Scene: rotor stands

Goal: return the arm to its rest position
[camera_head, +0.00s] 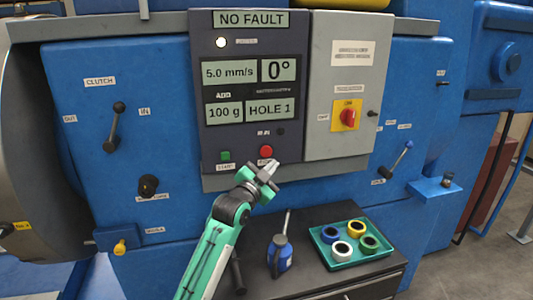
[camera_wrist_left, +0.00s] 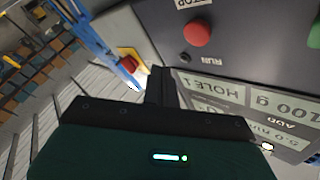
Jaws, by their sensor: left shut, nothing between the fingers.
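My left arm comes in from the bottom left in the head view. My left gripper (camera_head: 270,168) is shut and empty, with its tip just below the red stop button (camera_head: 266,152) on the control panel. In the left wrist view the shut fingers (camera_wrist_left: 160,86) point toward the panel face, and the red button (camera_wrist_left: 197,33) shows above them, apart from the fingers. The panel's display (camera_head: 251,18) reads NO FAULT, with 5.0 mm/s, 0°, 100 g and HOLE 1 below. My right gripper is not in view.
Below the panel, a dark cabinet top (camera_head: 318,215) holds a green tray (camera_head: 330,262) with several coloured rings and a blue oil can (camera_head: 280,256). The grey box with a red rotary switch (camera_head: 348,117) is right of the display. A clutch lever (camera_head: 113,125) sticks out at left.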

